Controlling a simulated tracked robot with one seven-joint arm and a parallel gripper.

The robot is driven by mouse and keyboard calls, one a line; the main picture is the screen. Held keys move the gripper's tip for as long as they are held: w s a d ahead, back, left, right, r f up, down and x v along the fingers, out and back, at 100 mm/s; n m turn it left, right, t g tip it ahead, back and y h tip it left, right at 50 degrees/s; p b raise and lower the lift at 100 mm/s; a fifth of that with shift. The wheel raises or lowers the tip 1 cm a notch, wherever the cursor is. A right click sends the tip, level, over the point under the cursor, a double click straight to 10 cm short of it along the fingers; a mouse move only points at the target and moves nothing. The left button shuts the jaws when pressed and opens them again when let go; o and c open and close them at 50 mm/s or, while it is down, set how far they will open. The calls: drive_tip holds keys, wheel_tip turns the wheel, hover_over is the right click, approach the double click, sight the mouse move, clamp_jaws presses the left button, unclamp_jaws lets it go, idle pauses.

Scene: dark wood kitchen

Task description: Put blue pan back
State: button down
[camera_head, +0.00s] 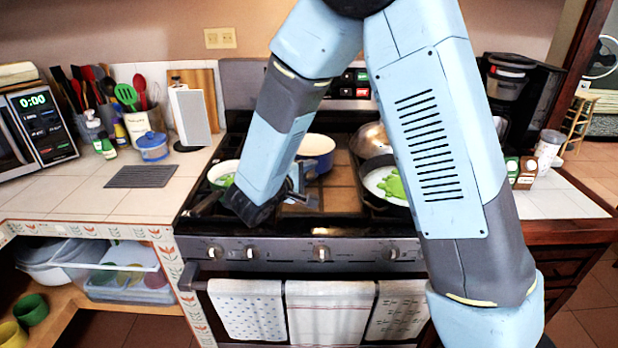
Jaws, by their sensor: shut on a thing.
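The blue pan (322,163), with a pale inside, is at the middle of the stove, behind my forearm. It looks upright, and its left side is partly hidden by my arm. My gripper (300,188) is at the pan's near left side, low over the stove top. It appears shut on the blue pan, but the exact grip point is small and partly hidden by my wrist. I cannot tell whether the pan rests on the grate or is slightly above it.
A pan with green contents (222,172) is on the left burner, partly behind my wrist. A white-lined pan with green food (388,184) is on the right, a metal lid (371,140) behind it. The left counter (80,200) has free room at its front.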

drive_tip(key=shift+f, duration=0.9)
drive_tip(key=c, duration=1)
unclamp_jaws()
drive_tip(key=shift+f, duration=0.1)
